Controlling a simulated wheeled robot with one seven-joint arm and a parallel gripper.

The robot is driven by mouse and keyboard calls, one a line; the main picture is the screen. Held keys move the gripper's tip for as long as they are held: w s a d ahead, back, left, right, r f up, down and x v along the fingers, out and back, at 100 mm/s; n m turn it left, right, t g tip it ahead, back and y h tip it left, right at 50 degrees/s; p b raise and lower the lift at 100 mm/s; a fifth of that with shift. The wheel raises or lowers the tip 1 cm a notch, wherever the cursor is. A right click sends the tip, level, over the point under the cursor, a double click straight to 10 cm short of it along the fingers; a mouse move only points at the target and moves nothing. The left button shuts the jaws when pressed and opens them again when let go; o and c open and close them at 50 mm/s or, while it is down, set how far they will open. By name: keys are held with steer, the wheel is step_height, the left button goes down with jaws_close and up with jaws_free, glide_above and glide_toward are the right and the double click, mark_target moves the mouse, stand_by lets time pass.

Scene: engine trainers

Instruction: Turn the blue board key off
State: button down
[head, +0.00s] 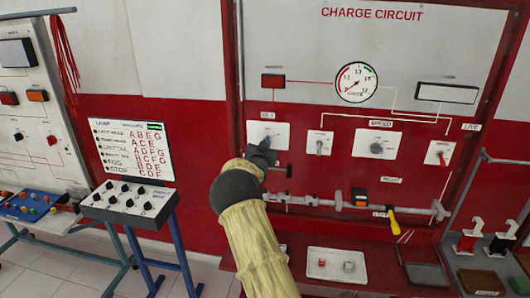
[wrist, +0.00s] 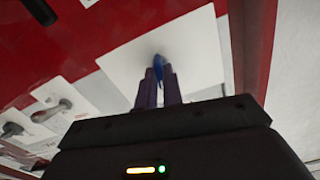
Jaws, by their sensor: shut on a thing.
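The blue board key (wrist: 159,65) stands out from a white square plate (wrist: 115,68) in the wrist view. My gripper (wrist: 159,78) has a finger on each side of the key and is shut on it. In the head view, my gripper (head: 263,150) reaches the white plate (head: 256,131) at the left of the charge circuit board (head: 300,95). My wrist and fingers hide most of the key there, and I cannot tell which position it is turned to.
To the right on the board are a small switch plate (head: 320,144), the speed knob (head: 376,148) and a red key (head: 441,157). A metal rail (head: 320,202) with a yellow handle (head: 393,222) crosses below. A round gauge (head: 357,82) is above.

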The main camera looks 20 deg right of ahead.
steer(key=shift+f+n+b, duration=0.1)
steer(key=shift+n+b, duration=0.3)
steer(key=shift+n, duration=0.7)
steer(key=c, duration=1.5)
jaws_free()
steer(key=shift+c, duration=0.2)
steer(key=b+v, duration=0.5)
steer(key=v, duration=1.2)
steer(key=shift+a+b, duration=0.2)
steer(key=shift+b, duration=0.1)
steer(key=shift+s, duration=0.15)
